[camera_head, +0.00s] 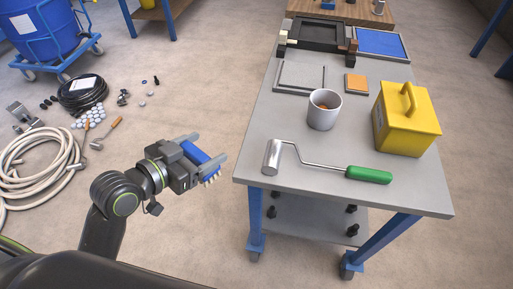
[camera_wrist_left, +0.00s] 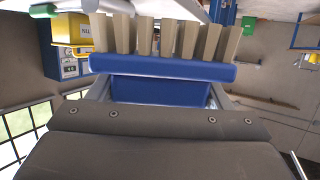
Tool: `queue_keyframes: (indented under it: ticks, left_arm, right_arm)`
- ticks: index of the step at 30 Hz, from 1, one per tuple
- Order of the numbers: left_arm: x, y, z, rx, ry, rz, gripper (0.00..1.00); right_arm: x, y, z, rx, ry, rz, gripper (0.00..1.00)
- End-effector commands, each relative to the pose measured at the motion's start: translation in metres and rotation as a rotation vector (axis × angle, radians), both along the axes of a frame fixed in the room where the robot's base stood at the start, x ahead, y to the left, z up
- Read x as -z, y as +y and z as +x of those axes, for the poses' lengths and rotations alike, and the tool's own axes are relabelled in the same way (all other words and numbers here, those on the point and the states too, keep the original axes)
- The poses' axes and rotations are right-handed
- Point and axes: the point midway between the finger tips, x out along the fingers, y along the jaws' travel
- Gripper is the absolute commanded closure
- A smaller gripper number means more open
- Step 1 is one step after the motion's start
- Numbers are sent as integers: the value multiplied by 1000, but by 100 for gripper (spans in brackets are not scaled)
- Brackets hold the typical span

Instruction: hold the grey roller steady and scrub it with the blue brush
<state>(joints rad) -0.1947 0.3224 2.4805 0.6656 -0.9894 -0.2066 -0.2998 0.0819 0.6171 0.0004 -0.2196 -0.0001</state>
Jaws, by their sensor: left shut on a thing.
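The grey roller (camera_head: 273,157) has a bent metal rod and a green handle (camera_head: 368,175). It lies on the grey table near its front edge. My left gripper (camera_head: 207,157) is shut on the blue brush (camera_head: 199,154), in the air to the left of the table and apart from the roller. In the left wrist view the brush (camera_wrist_left: 163,68) spans the jaws with its tan bristles pointing away from the gripper. The green handle also shows in the left wrist view (camera_wrist_left: 43,10). My right gripper is not in view.
On the grey table (camera_head: 310,205) stand a white cup (camera_head: 324,110) and a yellow box with a handle (camera_head: 406,122). Hoses (camera_head: 45,160) and small parts lie on the floor at left.

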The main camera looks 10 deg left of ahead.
Motion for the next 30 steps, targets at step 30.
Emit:
queue_keyframes:
  ticks: [30]
  left_arm:
    - [-50,-142,113,742,4,17,52]
  right_arm:
    - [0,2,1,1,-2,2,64]
